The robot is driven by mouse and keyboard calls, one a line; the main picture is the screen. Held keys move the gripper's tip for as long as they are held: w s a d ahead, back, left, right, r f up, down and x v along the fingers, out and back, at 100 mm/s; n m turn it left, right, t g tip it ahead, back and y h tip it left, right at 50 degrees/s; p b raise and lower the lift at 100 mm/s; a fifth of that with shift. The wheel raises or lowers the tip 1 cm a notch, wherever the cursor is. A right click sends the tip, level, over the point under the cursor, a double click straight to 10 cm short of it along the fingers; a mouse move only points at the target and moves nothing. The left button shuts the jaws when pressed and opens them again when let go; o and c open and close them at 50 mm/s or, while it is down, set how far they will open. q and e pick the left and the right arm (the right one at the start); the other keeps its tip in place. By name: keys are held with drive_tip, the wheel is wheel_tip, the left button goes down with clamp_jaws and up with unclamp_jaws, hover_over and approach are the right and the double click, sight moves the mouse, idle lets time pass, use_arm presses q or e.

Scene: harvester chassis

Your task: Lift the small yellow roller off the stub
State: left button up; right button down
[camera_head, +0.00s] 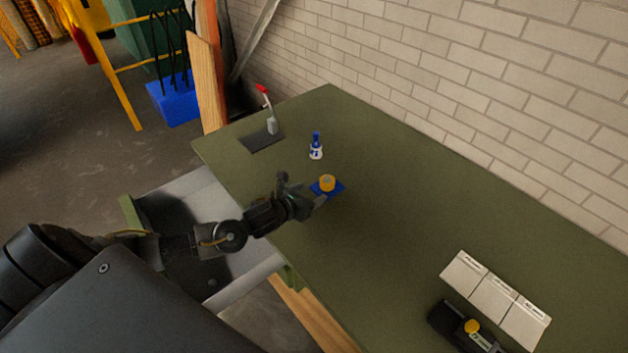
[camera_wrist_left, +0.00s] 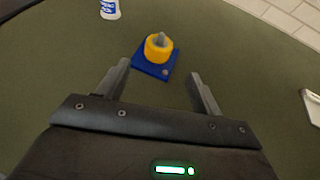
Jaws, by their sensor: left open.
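The small yellow roller (camera_head: 327,183) sits on a blue base plate (camera_head: 340,190) on the green table. In the left wrist view the roller (camera_wrist_left: 158,46) is around a grey stub (camera_wrist_left: 161,38) whose tip shows above it; the blue plate (camera_wrist_left: 150,66) lies flat under it. My left gripper (camera_head: 304,190) is just left of the roller in the head view. In the left wrist view its two fingers (camera_wrist_left: 160,78) are open and empty, with the roller ahead of them, apart from both.
A blue and white bottle (camera_head: 316,148) stands behind the roller. A dark plate (camera_head: 262,141) with a red-topped lever (camera_head: 264,94) is at the table's far left. White panels (camera_head: 495,298) and a black-and-yellow tool (camera_head: 468,328) lie at the right front. The table's middle is clear.

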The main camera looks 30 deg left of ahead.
sight(325, 182)
use_arm(q)
drive_tip(key=shift+w, duration=0.4)
drive_tip(key=shift+w+d, duration=0.15)
drive_tip(key=shift+w+r, duration=0.1)
drive_tip(key=shift+w+p, duration=0.3)
drive_tip(key=shift+p, duration=0.1)
drive_tip(key=p+x, duration=0.1)
drive_tip(key=x, duration=0.6)
drive_tip(key=shift+w+f+p, duration=0.25)
drive_tip(key=shift+p, duration=0.1)
drive_tip(key=shift+w+f, duration=0.25)
drive_tip(key=shift+w, duration=0.3)
drive_tip(key=shift+w+f, duration=0.2)
use_arm(e)
drive_tip(key=r, duration=0.1)
drive_tip(key=s+r, duration=0.1)
drive_tip(key=shift+s+a+r, duration=0.1)
drive_tip(key=shift+s+r, duration=0.2)
drive_tip(key=shift+r, duration=0.05)
use_arm(q)
drive_tip(key=shift+c, duration=0.5)
